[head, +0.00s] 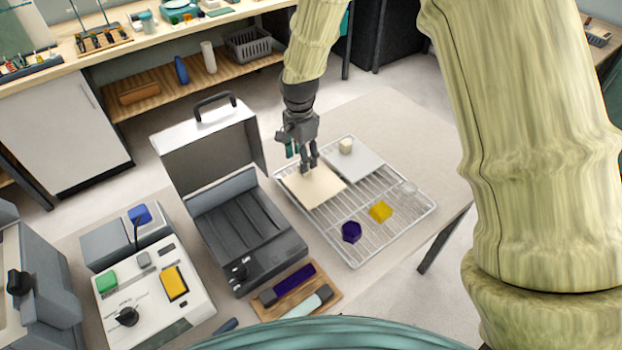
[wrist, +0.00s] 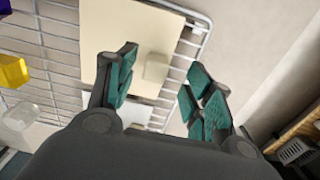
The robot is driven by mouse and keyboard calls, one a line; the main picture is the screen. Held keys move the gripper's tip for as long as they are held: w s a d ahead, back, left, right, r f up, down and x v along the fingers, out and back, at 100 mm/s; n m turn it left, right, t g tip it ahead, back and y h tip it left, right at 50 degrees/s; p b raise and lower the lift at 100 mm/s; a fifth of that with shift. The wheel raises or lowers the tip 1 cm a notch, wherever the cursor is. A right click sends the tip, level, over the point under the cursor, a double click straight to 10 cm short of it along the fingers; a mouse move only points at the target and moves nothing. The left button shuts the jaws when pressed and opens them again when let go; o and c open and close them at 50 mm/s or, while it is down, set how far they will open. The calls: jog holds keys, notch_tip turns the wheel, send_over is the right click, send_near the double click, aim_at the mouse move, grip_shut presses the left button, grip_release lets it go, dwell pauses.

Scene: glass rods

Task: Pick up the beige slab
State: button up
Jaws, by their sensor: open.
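The beige slab (head: 322,190) is a thin, flat square lying on the left part of a wire rack. In the wrist view the slab (wrist: 125,30) fills the top middle, reaching toward the rack's edge. My gripper (head: 300,158) is over the slab's back edge in the head view, pointing down. In the wrist view my gripper (wrist: 160,90) has its green-padded fingers spread with nothing held between them. A small cream block (wrist: 155,67) shows between the fingers, overlapping the slab's near edge in that view. The exact height of the fingertips above the slab cannot be told.
The wire rack (head: 335,240) also bears a white slab (head: 366,163) with the cream block (head: 346,146) at it, a yellow block (head: 380,211), a purple block (head: 351,231) and a clear piece (head: 407,187). An open-lidded grey case (head: 240,225) stands close on the left.

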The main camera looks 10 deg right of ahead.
aim_at(314, 179)
jog(key=f, duration=0.1)
jog(key=f+p, duration=0.1)
jog(key=shift+s+d+f, duration=0.15)
jog(key=shift+d+f, duration=0.05)
jog(key=shift+f, duration=0.65)
jog(key=shift+s, duration=0.15)
jog(key=shift+c, duration=1.2)
grip_shut()
